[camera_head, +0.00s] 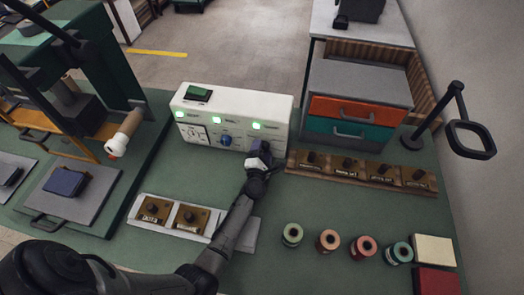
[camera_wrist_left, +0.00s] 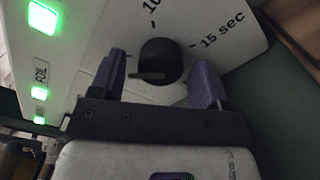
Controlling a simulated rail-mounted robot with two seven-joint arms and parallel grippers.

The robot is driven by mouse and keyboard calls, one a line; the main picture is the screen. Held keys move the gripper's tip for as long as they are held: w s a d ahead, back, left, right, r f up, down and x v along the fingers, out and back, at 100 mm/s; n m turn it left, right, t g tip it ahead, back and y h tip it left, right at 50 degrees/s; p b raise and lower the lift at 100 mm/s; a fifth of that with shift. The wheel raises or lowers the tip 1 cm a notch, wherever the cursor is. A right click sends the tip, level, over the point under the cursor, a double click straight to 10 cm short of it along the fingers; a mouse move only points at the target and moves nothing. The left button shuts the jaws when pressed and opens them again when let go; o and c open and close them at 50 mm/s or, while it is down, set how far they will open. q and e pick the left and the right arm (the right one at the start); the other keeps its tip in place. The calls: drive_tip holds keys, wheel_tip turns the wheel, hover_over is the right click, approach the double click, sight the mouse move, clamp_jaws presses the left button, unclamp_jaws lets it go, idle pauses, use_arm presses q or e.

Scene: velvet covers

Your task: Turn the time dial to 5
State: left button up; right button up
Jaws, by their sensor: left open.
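The time dial (camera_wrist_left: 160,60) is a round black knob on the white face of the control box (camera_head: 270,107). In the left wrist view, the printed marks "10" and "15 sec" show beside it; no 5 is visible. A pale brownish bar shows at the knob's near left edge. My left gripper (camera_wrist_left: 160,62) is open, with one purple finger on each side of the dial and visible gaps to it. In the head view, my left gripper (camera_head: 259,152) is at the right end of the box front and hides the dial.
The box front has several green lights (camera_head: 216,120) and a blue knob (camera_head: 225,140). A wooden strip with several black knobs (camera_head: 347,167) lies to the right. Several coloured spools (camera_head: 328,240) stand at front right. A green-framed press (camera_head: 95,60) stands left.

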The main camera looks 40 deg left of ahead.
use_arm(q)
drive_tip(key=shift+s+d, duration=0.1)
drive_tip(key=shift+s+d, duration=0.15)
drive_tip(key=shift+s, duration=0.1)
drive_tip(key=p+v, duration=0.2)
drive_tip(key=v, duration=0.9)
drive_tip(key=shift+s, duration=0.25)
drive_tip(key=shift+v, duration=0.8)
drive_tip(key=shift+w+d+r, duration=0.1)
drive_tip(key=shift+d, duration=0.05)
